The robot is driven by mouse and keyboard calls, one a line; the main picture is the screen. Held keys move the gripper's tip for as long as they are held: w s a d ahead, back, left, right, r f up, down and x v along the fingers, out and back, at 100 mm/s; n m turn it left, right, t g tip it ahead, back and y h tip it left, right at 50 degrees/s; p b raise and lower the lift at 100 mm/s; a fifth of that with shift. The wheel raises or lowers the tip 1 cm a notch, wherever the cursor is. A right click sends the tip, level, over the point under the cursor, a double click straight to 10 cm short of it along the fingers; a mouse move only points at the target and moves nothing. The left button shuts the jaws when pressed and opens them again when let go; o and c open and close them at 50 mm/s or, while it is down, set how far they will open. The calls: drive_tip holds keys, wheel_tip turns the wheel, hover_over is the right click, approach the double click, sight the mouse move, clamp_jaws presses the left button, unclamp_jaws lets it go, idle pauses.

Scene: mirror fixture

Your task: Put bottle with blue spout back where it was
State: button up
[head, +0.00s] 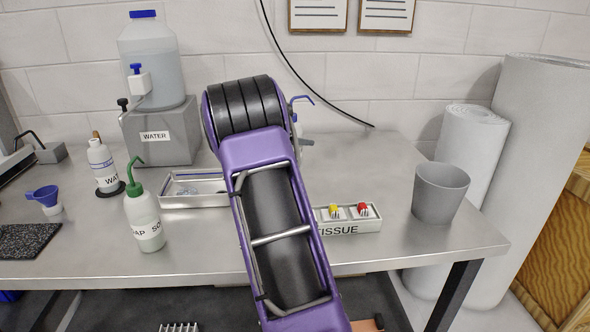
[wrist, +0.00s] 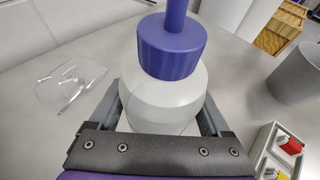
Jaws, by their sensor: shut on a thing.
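The bottle with blue spout (wrist: 160,75) is upright between the fingers of my gripper (wrist: 162,108) in the wrist view. It has a translucent white body and a blue-violet cap (wrist: 172,45). My gripper is shut on the body, one finger on each side. In the head view my purple arm hides the gripper and most of the bottle; only the thin blue spout (head: 303,99) and a bit of pale body show right of the arm. I cannot tell whether its base touches the table.
A water jug (head: 152,65) sits on a grey block (head: 160,150). A tissue tray (head: 347,226) and grey bin (head: 439,193) are at right. Clear goggles (wrist: 70,82) lie left of the bottle.

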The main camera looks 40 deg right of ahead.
drive_tip(key=shift+f+b, duration=0.55)
drive_tip(key=shift+f, duration=2.45)
drive_tip(key=shift+f, duration=0.15)
drive_tip(key=o, duration=0.8)
drive_tip(key=shift+f, duration=0.1)
drive_tip(key=shift+a+r, duration=0.15)
drive_tip(key=shift+r, duration=0.2)
drive_tip(key=p+v, duration=0.1)
drive_tip(key=v, duration=1)
drive_tip(key=shift+s+a+r, duration=0.1)
drive_tip(key=shift+a, duration=0.2)
